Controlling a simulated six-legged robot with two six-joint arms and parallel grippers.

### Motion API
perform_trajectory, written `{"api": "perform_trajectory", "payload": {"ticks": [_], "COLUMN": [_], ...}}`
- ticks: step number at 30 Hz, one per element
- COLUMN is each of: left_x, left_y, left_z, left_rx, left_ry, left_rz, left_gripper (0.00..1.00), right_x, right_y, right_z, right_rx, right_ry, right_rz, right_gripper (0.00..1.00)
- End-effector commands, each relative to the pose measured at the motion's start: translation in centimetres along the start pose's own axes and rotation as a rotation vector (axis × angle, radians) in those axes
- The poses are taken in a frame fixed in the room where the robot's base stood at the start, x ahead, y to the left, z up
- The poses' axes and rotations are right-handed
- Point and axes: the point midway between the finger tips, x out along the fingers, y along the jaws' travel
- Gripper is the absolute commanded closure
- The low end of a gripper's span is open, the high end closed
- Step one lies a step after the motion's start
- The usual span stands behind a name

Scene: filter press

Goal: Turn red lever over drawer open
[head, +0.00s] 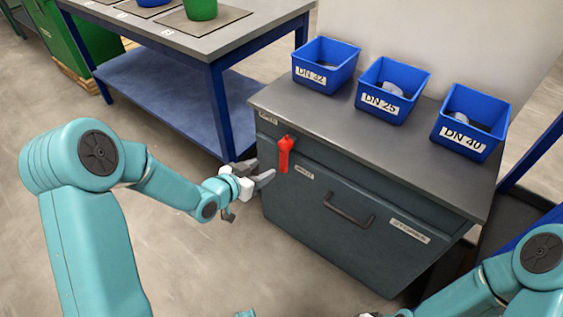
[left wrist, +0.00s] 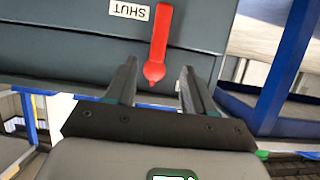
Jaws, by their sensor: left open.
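The red lever (head: 285,155) is on the upper left of the grey cabinet's front, above the drawer (head: 325,205). It hangs roughly straight down from its round upper end. In the left wrist view, which is upside down, the red lever (left wrist: 160,42) lies beside a label reading SHUT (left wrist: 129,10). The drawer front looks closed and has a dark bar handle (head: 348,210). My left gripper (head: 268,172) is open and empty, just left of the lever. In the left wrist view its fingers (left wrist: 158,78) point towards the lever's round end, apart from it.
Three blue bins, DN 32 (head: 307,74), DN 25 (head: 377,103) and DN 40 (head: 459,137), stand on the cabinet top (head: 370,150). A blue-framed workbench (head: 215,45) stands behind left. The floor left of the cabinet is clear.

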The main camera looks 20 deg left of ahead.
Motion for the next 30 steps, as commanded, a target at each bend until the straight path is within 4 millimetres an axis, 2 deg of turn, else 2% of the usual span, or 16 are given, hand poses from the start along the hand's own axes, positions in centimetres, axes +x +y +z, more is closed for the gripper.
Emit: {"api": "perform_trajectory", "payload": {"ticks": [1, 6, 12, 18, 26, 29, 30], "left_x": [1.4, 5.3, 8.9, 10.6, 10.8, 10.8, 10.8], "left_y": [0.1, 0.4, 0.3, 0.2, 0.1, 0.1, 0.1], "left_z": [0.3, 0.4, 0.2, 0.1, -0.1, 0.0, 0.0], "left_rx": [0.002, 0.001, 0.001, 0.000, 0.000, 0.000, 0.000], "left_ry": [0.001, -0.001, -0.001, -0.002, -0.002, -0.002, -0.002], "left_rz": [0.002, 0.003, 0.004, 0.004, 0.004, 0.004, 0.004], "left_gripper": [0.47, 0.47, 0.47, 0.47, 0.47, 0.76, 0.89], "right_x": [0.5, 1.1, 1.7, 1.9, 1.9, 1.9, 1.9], "right_y": [0.2, 0.4, 0.6, 0.7, 0.7, 0.7, 0.7], "right_z": [0.0, 0.0, 0.0, 0.0, 0.0, 0.0, 0.0], "right_rx": [0.000, 0.000, 0.000, 0.000, 0.000, 0.000, 0.000], "right_ry": [-0.001, -0.001, -0.001, -0.001, 0.000, 0.000, 0.000], "right_rz": [0.000, 0.000, 0.000, 0.000, 0.000, 0.000, 0.000], "right_gripper": [0.57, 0.57, 0.57, 0.57, 0.57, 0.57, 0.57]}}
